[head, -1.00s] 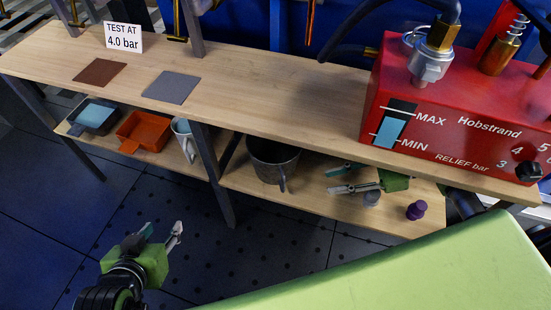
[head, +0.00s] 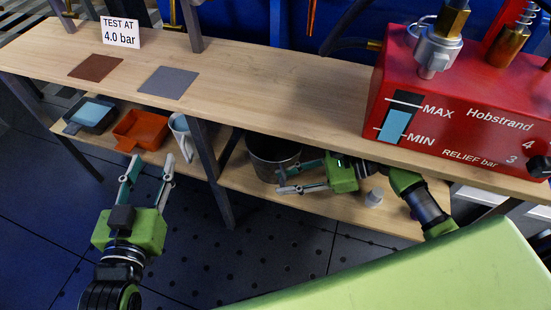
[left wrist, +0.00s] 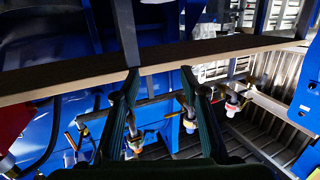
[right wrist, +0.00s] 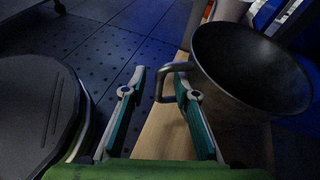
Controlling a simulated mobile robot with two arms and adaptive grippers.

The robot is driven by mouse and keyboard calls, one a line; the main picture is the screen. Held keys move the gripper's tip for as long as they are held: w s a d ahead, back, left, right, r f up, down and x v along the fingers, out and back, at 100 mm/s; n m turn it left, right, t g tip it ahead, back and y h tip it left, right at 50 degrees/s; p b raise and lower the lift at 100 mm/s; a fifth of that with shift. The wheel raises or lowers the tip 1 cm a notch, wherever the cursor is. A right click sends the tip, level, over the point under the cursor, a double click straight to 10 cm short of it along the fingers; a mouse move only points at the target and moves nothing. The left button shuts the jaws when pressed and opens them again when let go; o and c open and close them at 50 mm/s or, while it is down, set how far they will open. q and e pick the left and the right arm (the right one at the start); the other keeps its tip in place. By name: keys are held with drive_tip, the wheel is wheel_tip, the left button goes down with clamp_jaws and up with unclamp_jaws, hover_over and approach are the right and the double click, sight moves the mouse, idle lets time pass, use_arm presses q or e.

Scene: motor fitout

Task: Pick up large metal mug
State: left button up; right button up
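The large metal mug (head: 262,160) stands on the lower shelf, just right of the middle table leg. In the right wrist view its wide dark opening and grey body (right wrist: 250,75) fill the upper right, with its handle (right wrist: 161,85) towards the gripper. My right gripper (head: 283,182) is open beside the mug. In the right wrist view the handle's outer part appears between the fingertips (right wrist: 160,70); I cannot tell if they touch it. My left gripper (head: 150,172) is open and empty, in front of the shelf's left part; its fingers also show in the left wrist view (left wrist: 160,85).
A white mug (head: 184,138), an orange tray (head: 130,140) and a dark tray (head: 75,126) are on the lower shelf's left. A small grey object (head: 374,197) is beside my right arm. The table leg (head: 218,185) stands between the grippers. A red box (head: 460,110) is on the tabletop.

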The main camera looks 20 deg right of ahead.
drive_tip(key=shift+w+a+f, duration=0.15)
drive_tip(key=shift+a+f, duration=0.05)
drive_tip(key=shift+a, duration=0.25)
clamp_jaws()
drive_tip(key=shift+r, duration=0.1)
